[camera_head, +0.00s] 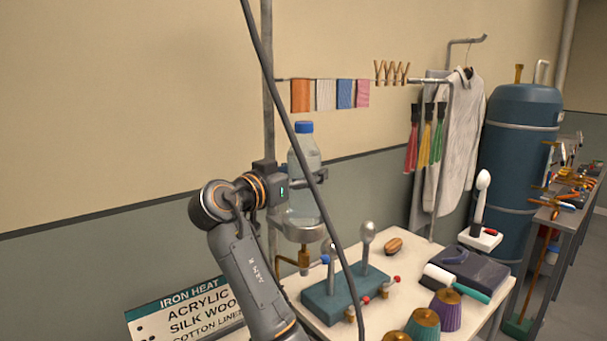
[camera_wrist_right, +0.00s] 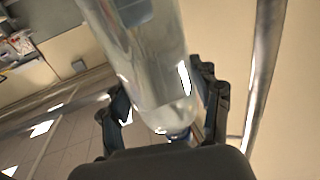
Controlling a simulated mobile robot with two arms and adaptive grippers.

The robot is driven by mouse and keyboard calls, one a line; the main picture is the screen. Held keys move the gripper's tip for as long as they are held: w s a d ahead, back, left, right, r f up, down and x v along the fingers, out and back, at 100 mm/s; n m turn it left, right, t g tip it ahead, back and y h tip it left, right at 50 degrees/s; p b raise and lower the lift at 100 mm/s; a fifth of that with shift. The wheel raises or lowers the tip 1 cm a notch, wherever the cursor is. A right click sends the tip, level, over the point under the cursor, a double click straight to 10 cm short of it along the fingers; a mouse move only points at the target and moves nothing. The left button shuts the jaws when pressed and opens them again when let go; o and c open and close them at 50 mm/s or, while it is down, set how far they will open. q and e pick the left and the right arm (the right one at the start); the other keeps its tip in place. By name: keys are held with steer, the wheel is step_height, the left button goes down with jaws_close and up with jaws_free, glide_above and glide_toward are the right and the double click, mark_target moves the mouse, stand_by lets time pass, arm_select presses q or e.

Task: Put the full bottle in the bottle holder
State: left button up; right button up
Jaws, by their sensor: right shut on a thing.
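The clear bottle with a blue cap (camera_head: 304,150) stands upright beside the vertical pole in the head view, and liquid shows inside it. My right gripper (camera_head: 306,182) is shut around the bottle's middle. In the right wrist view the bottle (camera_wrist_right: 150,65) fills the space between the dark fingers. The bottle holder (camera_head: 303,234), a metal cup on a brass clamp, is directly under the bottle. The bottle's base meets the holder's rim in the picture; I cannot tell whether it rests inside. My left gripper is not in view.
A dark cable runs diagonally in front of the bottle. A white table (camera_head: 408,258) holds a teal block with metal knobs (camera_head: 345,293), brushes and coloured cones. A blue tank (camera_head: 520,150) and a hanging shirt (camera_head: 460,135) are at right. An iron-heat sign (camera_head: 185,312) is at lower left.

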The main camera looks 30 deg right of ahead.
steer(key=shift+f+p, duration=0.3)
steer(key=shift+f, duration=0.3)
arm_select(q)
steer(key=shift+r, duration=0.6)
arm_select(e)
steer(key=shift+s+f, duration=0.1)
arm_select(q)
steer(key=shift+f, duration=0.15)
arm_select(e)
steer(key=shift+f, duration=0.1)
steer(key=o, duration=1.8)
steer(key=shift+f, duration=0.1)
steer(key=shift+c, duration=0.2)
steer(key=shift+r, duration=0.2)
arm_select(q)
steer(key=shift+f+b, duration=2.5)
steer(key=shift+b, duration=0.2)
arm_select(e)
steer(key=v, duration=1.2)
